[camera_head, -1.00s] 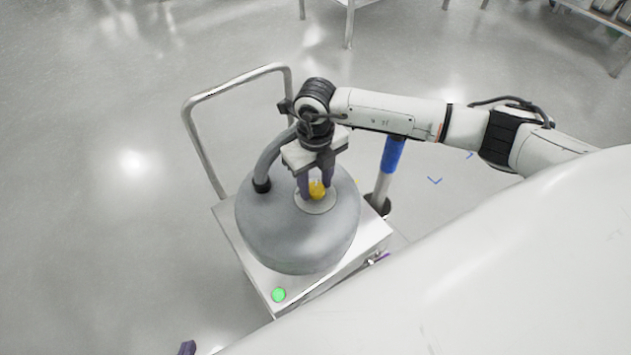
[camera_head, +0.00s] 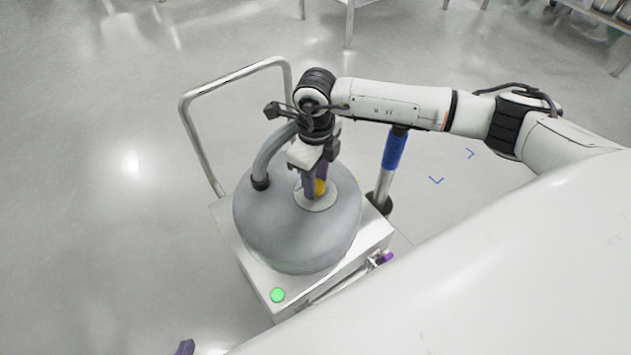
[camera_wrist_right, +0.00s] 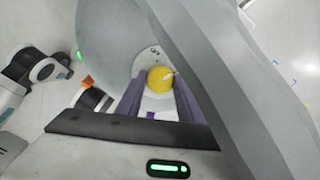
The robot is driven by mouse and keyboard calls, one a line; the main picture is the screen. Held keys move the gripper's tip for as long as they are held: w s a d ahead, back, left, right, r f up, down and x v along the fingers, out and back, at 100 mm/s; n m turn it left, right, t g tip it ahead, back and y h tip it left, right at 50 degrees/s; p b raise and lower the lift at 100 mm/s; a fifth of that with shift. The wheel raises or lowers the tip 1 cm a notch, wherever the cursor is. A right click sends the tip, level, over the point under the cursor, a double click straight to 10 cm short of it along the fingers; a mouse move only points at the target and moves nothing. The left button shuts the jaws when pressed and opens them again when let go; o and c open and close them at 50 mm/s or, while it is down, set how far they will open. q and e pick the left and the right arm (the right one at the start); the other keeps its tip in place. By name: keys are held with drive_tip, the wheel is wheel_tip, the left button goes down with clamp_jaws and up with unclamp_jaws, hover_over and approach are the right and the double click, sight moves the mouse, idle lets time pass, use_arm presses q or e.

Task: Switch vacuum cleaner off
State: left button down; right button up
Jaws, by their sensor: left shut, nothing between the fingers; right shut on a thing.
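The vacuum cleaner (camera_head: 290,235) is a grey domed drum on a steel cart. A yellow knob (camera_head: 320,187) sits on a pale round plate on its top. A round green light (camera_head: 277,295) glows on the cart's front corner. Only a purple tip of my left gripper (camera_head: 185,347) shows at the bottom edge; it is shut and empty, away from the vacuum.
A grey hose (camera_head: 272,150) rises from the drum beside my right gripper. The cart's tubular handle (camera_head: 235,78) stands behind it. A blue-and-steel tube (camera_head: 391,155) stands at the right. The floor to the left is clear.

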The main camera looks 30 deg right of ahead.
drive_tip(key=n+b, duration=0.2)
drive_tip(key=n, duration=0.2)
drive_tip(key=shift+f+n, duration=0.1)
drive_tip(key=shift+n, duration=0.2)
drive_tip(key=n+b, duration=0.2)
drive_tip(key=n, duration=0.2)
drive_tip(key=shift+n+b, duration=0.3)
drive_tip(key=shift+b, duration=0.05)
drive_tip(key=shift+n+b, duration=0.55)
drive_tip(key=shift+n, duration=0.45)
drive_tip(key=shift+n+b, duration=0.3)
drive_tip(key=shift+n, duration=0.5)
drive_tip(key=o, duration=1.1)
drive_tip(key=shift+c, duration=0.2)
drive_tip(key=shift+r, duration=0.2)
